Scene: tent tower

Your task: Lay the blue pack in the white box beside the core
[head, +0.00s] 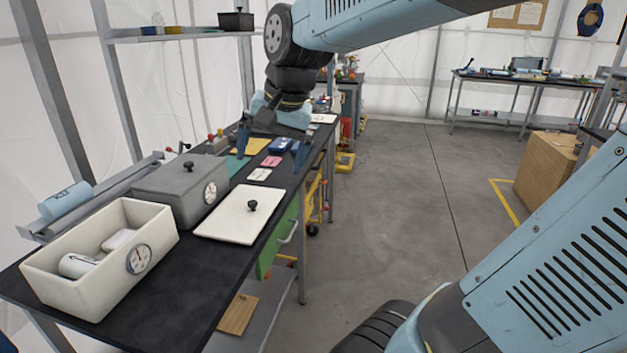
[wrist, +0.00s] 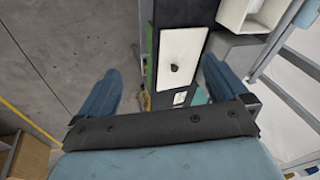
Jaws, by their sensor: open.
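The blue pack (head: 280,145) lies flat on the dark bench, partly in line with my gripper in the head view; I cannot make it out in the wrist view. My gripper (head: 272,150) is open and empty, fingers pointing down over that part of the bench. It also shows in the wrist view (wrist: 160,84), its fingers wide apart. The open white box (head: 140,222) with a round dial stands at the near end of the bench. Inside it lie a pale cylinder, seemingly the core (head: 79,265), and a small white pack (head: 118,240). The box also shows in the wrist view (wrist: 232,15).
A white lid (head: 240,214) with a black knob lies flat by the closed grey box (head: 178,188). Pink and white cards (head: 259,174) and a yellow sheet (head: 250,146) lie farther along. A light-blue cylinder (head: 65,200) rests on a rail behind the white box.

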